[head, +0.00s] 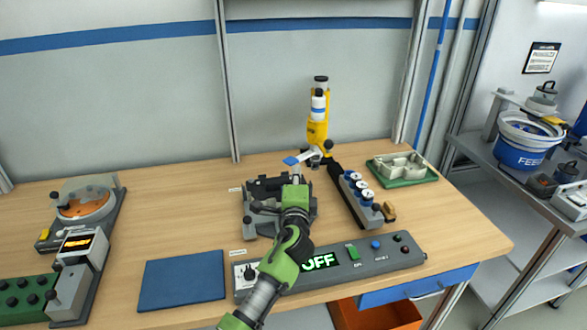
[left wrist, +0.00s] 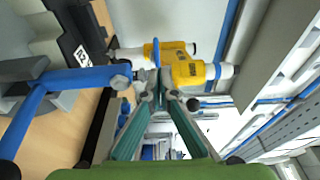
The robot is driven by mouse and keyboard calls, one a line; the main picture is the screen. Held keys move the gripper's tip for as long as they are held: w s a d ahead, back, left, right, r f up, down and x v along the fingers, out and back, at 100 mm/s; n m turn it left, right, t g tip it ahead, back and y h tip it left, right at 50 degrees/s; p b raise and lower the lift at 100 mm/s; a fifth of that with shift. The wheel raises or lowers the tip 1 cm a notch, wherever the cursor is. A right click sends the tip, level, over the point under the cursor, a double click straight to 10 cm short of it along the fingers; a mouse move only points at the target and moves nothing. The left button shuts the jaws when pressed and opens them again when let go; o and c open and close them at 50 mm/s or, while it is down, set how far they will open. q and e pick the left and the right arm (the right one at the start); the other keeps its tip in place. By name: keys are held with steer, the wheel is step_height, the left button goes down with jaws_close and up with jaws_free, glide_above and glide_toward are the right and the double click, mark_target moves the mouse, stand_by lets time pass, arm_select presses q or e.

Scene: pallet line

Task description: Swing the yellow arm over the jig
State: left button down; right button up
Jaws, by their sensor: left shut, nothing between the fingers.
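The yellow arm (head: 317,132) stands upright at the back of the bench, with a white and blue cylinder on its front. It also shows in the left wrist view (left wrist: 186,71), just beyond the fingertips. The dark grey jig (head: 262,219) sits on the bench in front and to the left of it, partly hidden by my left arm. My left gripper (head: 297,170) is over the jig's right side, pointing toward the base of the yellow arm. In the left wrist view, its fingers (left wrist: 165,92) are shut and empty. I cannot tell if they touch anything. My right gripper is out of view.
A control box (head: 378,252) reading OFF lies in front. A blue mat (head: 182,281) lies left. Free bench shows left of the jig.

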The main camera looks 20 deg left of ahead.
arm_select(q)
steer(key=shift+w+a, duration=0.1)
steer(key=shift+a, duration=0.35)
steer(key=shift+w+a+f, duration=0.1)
steer(key=shift+w+f, duration=0.05)
steer(key=shift+w, duration=0.05)
steer(key=shift+s+a, duration=0.1)
steer(key=shift+a, duration=0.15)
steer(key=a+m+h+p, duration=0.1)
steer(key=a+h+p, duration=0.1)
steer(key=a, duration=0.7)
steer(key=shift+a+t+p, duration=0.15)
steer(key=shift+t+p, duration=0.15)
steer(key=shift+p, duration=0.25)
steer(key=shift+a, duration=0.1)
